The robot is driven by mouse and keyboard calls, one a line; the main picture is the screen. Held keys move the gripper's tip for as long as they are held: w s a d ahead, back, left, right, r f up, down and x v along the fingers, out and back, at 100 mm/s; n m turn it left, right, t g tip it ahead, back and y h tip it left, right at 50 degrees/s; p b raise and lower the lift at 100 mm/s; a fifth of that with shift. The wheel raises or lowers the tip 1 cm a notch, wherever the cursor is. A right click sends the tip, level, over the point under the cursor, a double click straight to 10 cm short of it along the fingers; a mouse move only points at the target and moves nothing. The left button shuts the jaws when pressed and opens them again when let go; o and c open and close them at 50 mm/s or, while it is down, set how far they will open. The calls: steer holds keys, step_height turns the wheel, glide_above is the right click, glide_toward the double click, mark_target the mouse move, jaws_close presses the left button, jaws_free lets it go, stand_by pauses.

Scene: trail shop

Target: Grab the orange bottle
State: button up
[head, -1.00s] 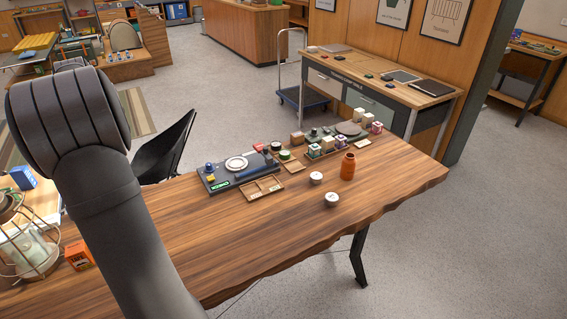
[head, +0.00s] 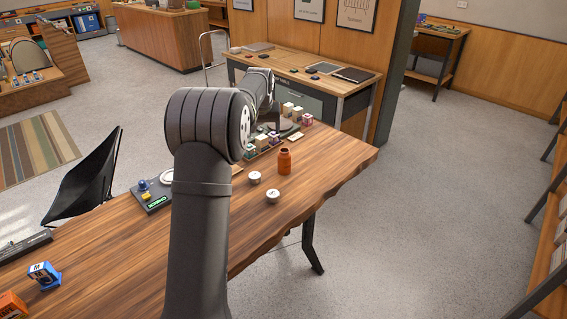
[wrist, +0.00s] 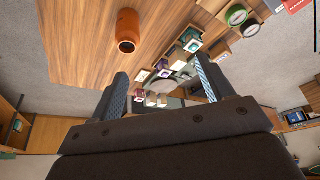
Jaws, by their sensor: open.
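The orange bottle (head: 284,161) stands upright on the wooden table (head: 330,155), near its right end. It also shows in the wrist view (wrist: 126,32), at the upper left, with its open-looking dark mouth toward the camera. My gripper (wrist: 158,85) is open, with its two fingers apart and nothing held between them. The bottle lies beyond the fingertips in the wrist view, apart from them. In the head view my arm hides the gripper itself and part of the tabletop.
Two white-topped round tins (head: 272,196) stand left of the bottle. Several small boxes (head: 306,119) sit behind it, and a dark device (head: 150,197) is partly behind my arm. A blue box (head: 44,275) stands at the near left. The table right of the bottle is clear.

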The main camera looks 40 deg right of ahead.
glide_toward(284, 156)
steer(key=shift+m, duration=0.4)
steer(key=x, duration=0.4)
steer(key=w+x, duration=0.1)
steer(key=x, duration=0.1)
steer(key=shift+d+r, duration=0.1)
steer(key=shift+d, duration=0.2)
steer(key=shift+d+x, duration=0.2)
steer(key=shift+x, duration=2.9)
steer(key=shift+s, duration=0.15)
steer(key=shift+c, duration=0.2)
steer(key=c, duration=1.1)
steer(key=shift+c, duration=0.2)
steer(key=shift+r, duration=0.1)
